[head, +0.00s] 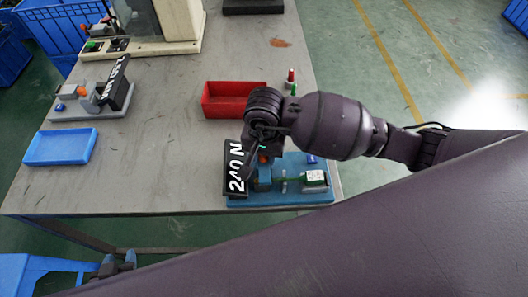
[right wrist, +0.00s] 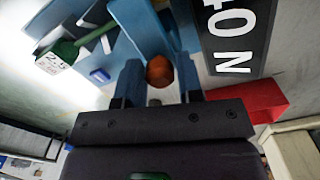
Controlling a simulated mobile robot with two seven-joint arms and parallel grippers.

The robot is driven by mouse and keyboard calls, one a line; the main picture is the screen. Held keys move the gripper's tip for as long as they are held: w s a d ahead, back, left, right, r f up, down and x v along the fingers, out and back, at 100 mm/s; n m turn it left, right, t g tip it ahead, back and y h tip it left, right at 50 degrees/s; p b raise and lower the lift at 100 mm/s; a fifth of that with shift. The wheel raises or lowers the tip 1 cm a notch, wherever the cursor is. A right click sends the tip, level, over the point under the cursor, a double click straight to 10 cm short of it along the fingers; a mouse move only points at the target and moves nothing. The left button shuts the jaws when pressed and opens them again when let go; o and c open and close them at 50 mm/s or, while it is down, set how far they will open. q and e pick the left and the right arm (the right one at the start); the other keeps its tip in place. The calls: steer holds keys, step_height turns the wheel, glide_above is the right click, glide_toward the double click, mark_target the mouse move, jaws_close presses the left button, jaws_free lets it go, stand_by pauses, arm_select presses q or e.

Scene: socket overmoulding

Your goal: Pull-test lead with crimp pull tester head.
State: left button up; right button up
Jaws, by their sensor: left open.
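The blue crimp pull tester (head: 240,202) sits at the table's near right edge, its black display (head: 235,170) reading 240 N. The display's end shows in the right wrist view (right wrist: 232,35). The lead, green with a white tag (head: 314,177), lies across the tester; its green part and tag (right wrist: 54,60) show in the right wrist view. My right gripper (right wrist: 160,75) reaches down at the tester, shut on its orange knob (right wrist: 159,70), which nearly fills the space between the blue fingers. My left gripper (head: 118,262) is open and empty below the table's front edge.
A red bin (head: 215,105) stands behind the tester, beside a small red and green post (head: 291,80). A blue tray (head: 60,147) and a second grey tester (head: 92,105) stand on the left. The table's middle (head: 150,150) is clear.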

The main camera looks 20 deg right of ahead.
jaws_close()
steer(key=shift+w+d+f+b, duration=0.1)
steer(key=shift+w+d+b, duration=0.15)
steer(key=shift+w+b, duration=0.45)
steer(key=shift+w+d+f+b, duration=0.1)
steer(key=shift+w+d+b, duration=0.15)
steer(key=shift+w, duration=0.8)
steer(key=shift+w+d+r, duration=0.15)
steer(key=shift+w, duration=0.25)
steer(key=shift+w+r, duration=0.1)
steer(key=shift+r, duration=0.05)
steer(key=shift+o, duration=0.6)
jaws_free()
steer(key=shift+o, duration=1.4)
steer(key=shift+w, duration=0.1)
arm_select(q)
step_height(320, 180, down, 3)
steer(key=shift+s+r, duration=0.1)
steer(key=shift+r, duration=0.1)
steer(key=shift+s, duration=0.1)
